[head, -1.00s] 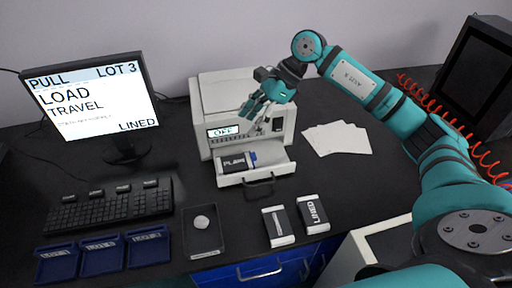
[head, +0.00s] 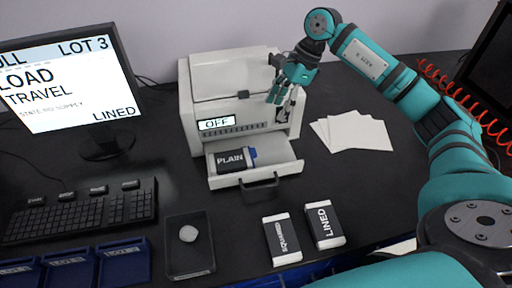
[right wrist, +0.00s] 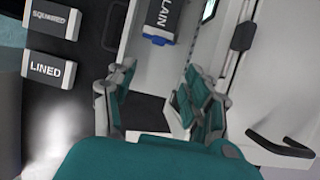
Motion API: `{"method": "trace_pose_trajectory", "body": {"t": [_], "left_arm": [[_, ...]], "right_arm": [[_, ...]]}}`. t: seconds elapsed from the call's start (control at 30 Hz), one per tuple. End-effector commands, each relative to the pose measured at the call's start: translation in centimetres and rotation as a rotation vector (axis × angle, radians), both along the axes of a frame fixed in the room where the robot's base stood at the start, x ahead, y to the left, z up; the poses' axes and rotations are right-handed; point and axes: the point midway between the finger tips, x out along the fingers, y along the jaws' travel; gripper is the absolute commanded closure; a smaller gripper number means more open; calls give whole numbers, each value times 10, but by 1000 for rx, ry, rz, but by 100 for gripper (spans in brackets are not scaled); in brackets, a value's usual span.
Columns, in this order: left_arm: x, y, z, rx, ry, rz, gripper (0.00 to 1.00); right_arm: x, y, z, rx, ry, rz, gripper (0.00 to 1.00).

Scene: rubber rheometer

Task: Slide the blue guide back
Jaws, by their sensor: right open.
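The blue guide (head: 252,155) stands at the right end of the dark PLAIN pack (head: 230,160) in the pulled-out drawer (head: 287,168) of the white machine (head: 215,85). In the right wrist view the blue guide (right wrist: 158,40) shows at the top, beside the pack. My right gripper (head: 278,98) is open and empty, at the right side of the machine's front, above and behind the guide and apart from it. Its spread fingers also show in the right wrist view (right wrist: 158,82). My left gripper is out of view.
SQUARED (head: 281,240) and LINED (head: 324,225) packs lie in front of the drawer. White sheets (head: 352,133) lie to the right. A dark tray (head: 190,255), keyboard (head: 80,208) and monitor (head: 70,90) are at left. The drawer handle (head: 261,183) juts forward.

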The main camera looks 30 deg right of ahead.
Motion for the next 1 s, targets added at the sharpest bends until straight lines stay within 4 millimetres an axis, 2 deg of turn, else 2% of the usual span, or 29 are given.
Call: {"method": "trace_pose_trajectory", "body": {"t": [0.7,1.0], "left_arm": [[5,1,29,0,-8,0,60],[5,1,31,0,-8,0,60]], "right_arm": [[12,55,-130,2,3,2,48],[15,62,-151,0,0,2,48]]}}
